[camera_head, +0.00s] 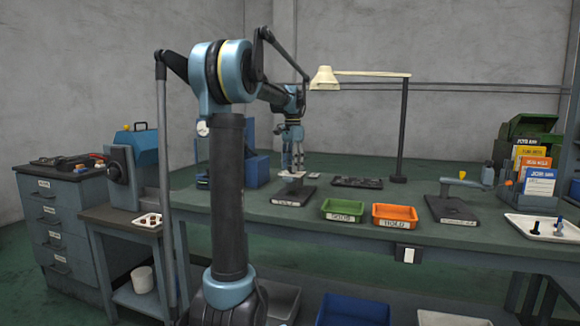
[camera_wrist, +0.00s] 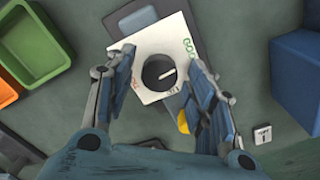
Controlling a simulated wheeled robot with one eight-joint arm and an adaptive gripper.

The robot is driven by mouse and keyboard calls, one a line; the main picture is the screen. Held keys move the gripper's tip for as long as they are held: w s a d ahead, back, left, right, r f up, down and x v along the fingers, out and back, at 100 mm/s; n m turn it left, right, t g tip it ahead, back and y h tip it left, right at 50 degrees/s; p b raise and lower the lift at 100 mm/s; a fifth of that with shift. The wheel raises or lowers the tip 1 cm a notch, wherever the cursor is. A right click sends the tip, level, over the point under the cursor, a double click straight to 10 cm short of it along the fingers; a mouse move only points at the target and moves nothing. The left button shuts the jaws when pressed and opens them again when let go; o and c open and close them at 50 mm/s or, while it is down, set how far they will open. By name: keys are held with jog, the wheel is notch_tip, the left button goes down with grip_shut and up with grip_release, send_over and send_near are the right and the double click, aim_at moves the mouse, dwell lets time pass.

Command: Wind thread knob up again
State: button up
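The knob (camera_wrist: 158,72) is round and black with a white pointer line. It sits on a white square plate (camera_wrist: 150,95) with green and red lettering, only partly readable. In the wrist view the pointer line runs from the knob's middle toward the right. My gripper (camera_wrist: 161,58) is open, with one finger on each side of the knob and gaps between. In the head view my gripper (camera_head: 292,168) points down over the small plate (camera_head: 291,178) above a dark base (camera_head: 294,196). The knob itself is hard to make out there.
A green bin (camera_head: 343,219) and an orange bin (camera_head: 394,225) stand right of the base. A dark tray (camera_head: 357,182) lies behind them. A lamp post (camera_head: 403,130) stands farther back. A blue box (camera_wrist: 300,75) stands at the right of the wrist view.

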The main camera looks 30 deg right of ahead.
jog(key=c, duration=0.7)
jog(key=shift+a, duration=0.15)
jog(key=shift+c, duration=0.2)
jog(key=shift+n, duration=1.3)
jog(key=n, duration=0.4)
jog(key=shift+n, duration=0.3)
jog(key=shift+c, duration=0.2)
jog(key=n, duration=0.4)
jog(key=shift+n, duration=1.8)
